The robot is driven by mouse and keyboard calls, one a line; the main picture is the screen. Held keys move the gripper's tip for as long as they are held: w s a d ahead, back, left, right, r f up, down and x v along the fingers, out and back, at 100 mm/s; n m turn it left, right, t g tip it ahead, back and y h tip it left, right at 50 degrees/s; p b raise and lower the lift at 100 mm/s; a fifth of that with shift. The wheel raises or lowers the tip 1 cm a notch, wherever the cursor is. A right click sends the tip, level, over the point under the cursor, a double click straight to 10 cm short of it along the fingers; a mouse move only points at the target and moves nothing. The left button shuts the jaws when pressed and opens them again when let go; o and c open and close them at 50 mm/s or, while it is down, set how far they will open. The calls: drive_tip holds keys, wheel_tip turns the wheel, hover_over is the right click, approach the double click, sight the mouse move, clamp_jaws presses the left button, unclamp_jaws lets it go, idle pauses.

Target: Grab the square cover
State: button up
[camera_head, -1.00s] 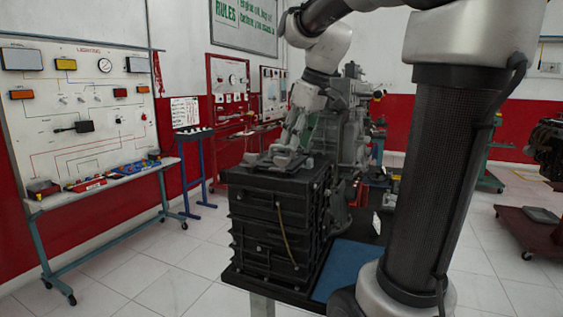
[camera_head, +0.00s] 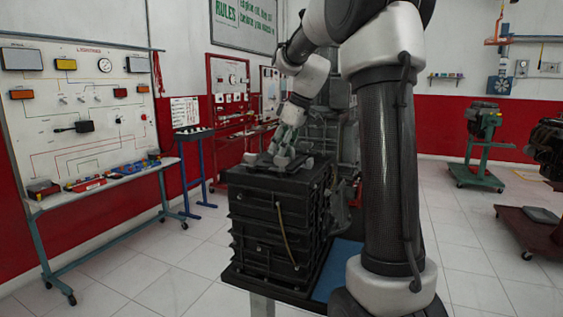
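A black ribbed engine block (camera_head: 262,222) stands on a dark stand top near the middle of the head view. My gripper (camera_head: 280,158) points down at the block's top face, near the middle of it. Small dark grey parts (camera_head: 252,158) lie on that top face around the fingertips. I cannot make out which of them is the square cover, as the gripper and the dark colours hide the shapes. The fingers are too small to tell whether they are open, shut or holding something.
A blue mat (camera_head: 340,262) lies on the stand right of the block. A grey engine stands behind, partly hidden by my arm. A trainer board (camera_head: 88,100) with a bench is at left. Wheeled stands (camera_head: 478,175) are at right. The tiled floor between is clear.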

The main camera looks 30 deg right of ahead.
clamp_jaws()
drive_tip(key=shift+r, duration=0.15)
